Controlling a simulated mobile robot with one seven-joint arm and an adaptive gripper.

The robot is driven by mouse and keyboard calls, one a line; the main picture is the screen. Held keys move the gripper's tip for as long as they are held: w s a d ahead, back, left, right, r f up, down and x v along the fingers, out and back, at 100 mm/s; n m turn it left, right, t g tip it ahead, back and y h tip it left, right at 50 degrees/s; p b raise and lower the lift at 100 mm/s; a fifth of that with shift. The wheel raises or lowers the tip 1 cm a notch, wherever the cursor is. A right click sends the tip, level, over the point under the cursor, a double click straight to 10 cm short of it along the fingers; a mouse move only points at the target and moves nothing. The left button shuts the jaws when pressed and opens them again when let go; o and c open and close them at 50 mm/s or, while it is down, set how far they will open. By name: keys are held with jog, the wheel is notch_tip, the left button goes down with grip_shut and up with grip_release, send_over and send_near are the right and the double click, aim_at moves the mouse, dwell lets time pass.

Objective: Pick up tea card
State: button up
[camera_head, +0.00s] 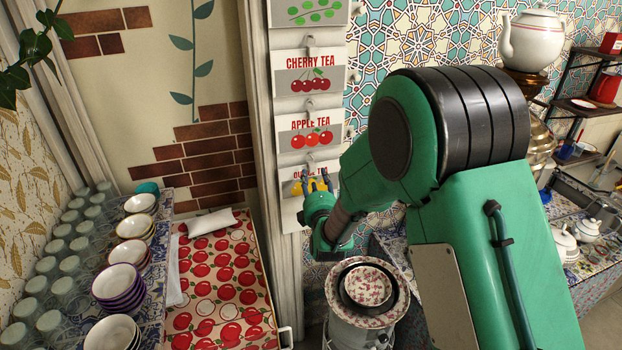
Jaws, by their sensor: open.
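Tea cards hang in a column on hooks on a pale narrow panel. The cherry tea card (310,70) is above the apple tea card (311,129). A lower card (290,184) has a partly hidden red title and yellow shapes; my gripper covers part of it. Another card (309,10) with green shapes is cut off at the top edge. My gripper (315,184) is open in front of the lower card, its fingers pointing at it. I cannot tell whether the fingers touch the card.
At left, stacked bowls (118,284) and several glasses (47,322) stand on a patterned shelf. A stove-like stand with a floral bowl (367,287) is under my arm. A white teapot (536,40) tops a samovar at right.

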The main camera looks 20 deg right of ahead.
aim_at(312, 170)
jog(key=shift+w+d, duration=0.25)
jog(key=shift+w, duration=1)
jog(key=shift+w+d, duration=0.25)
jog(key=shift+w, duration=1)
grip_shut()
